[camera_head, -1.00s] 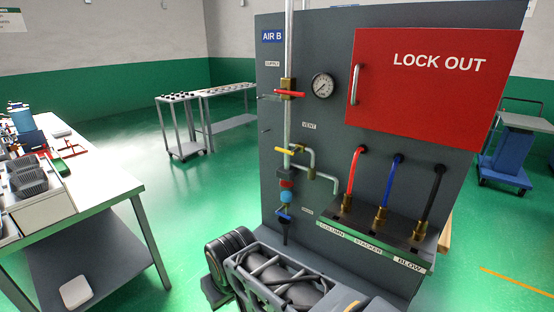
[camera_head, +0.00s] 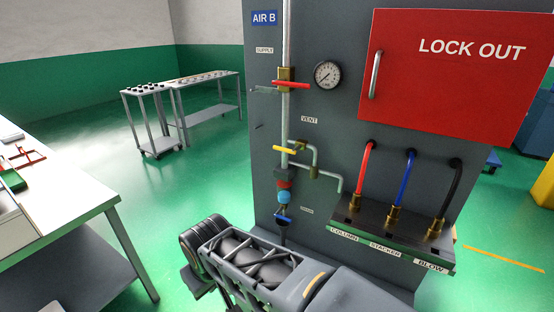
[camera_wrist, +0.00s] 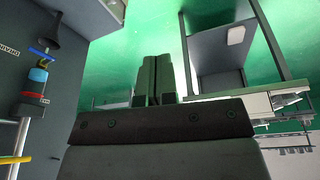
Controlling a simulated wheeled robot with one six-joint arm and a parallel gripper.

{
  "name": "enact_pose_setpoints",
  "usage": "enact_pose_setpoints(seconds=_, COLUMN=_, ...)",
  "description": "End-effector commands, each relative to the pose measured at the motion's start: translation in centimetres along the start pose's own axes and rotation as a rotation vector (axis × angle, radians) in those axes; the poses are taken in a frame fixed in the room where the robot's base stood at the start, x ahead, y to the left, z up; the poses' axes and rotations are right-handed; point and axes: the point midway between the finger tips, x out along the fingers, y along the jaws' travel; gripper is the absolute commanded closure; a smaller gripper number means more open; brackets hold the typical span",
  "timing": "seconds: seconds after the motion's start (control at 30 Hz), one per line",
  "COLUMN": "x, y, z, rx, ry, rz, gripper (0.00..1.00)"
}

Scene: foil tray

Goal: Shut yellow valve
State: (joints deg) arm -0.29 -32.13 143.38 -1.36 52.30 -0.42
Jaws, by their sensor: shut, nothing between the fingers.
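The yellow valve lever (camera_head: 284,150) is on the vertical supply pipe (camera_head: 285,115) of the AIR B panel, beside the VENT label. It lies nearly level across the pipe, by a brass fitting and a side branch. In the wrist view a yellow bar, likely this lever, shows at the lower left edge (camera_wrist: 14,160). My gripper (camera_wrist: 152,62) is shut and empty in the wrist view, with its two fingers side by side. It is apart from the valve, which lies to its left there. I cannot make out the fingertips in the head view.
A red lever (camera_head: 290,84) is above and a blue lever (camera_head: 283,219) below on the same pipe. A gauge (camera_head: 327,74), red LOCK OUT box (camera_head: 445,75) and hose manifold (camera_head: 392,222) are to the right. A white workbench (camera_head: 70,190) stands left, with open green floor between.

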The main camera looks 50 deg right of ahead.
Motion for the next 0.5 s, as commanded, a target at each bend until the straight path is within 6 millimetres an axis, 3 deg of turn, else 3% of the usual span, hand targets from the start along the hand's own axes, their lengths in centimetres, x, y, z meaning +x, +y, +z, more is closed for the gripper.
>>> enact_pose_setpoints(seconds=0.17, x=1.8, y=4.6, z=0.9, rx=-0.136, ry=-0.198, rz=0.193, gripper=1.0)
enact_pose_setpoints(seconds=0.37, x=2.4, y=15.4, z=1.4, rx=-0.436, ry=-0.669, rz=0.595, gripper=1.0)
enact_pose_setpoints(seconds=0.5, x=1.4, y=22.4, z=-0.7, rx=-0.665, ry=-1.017, rz=0.881, gripper=1.0)
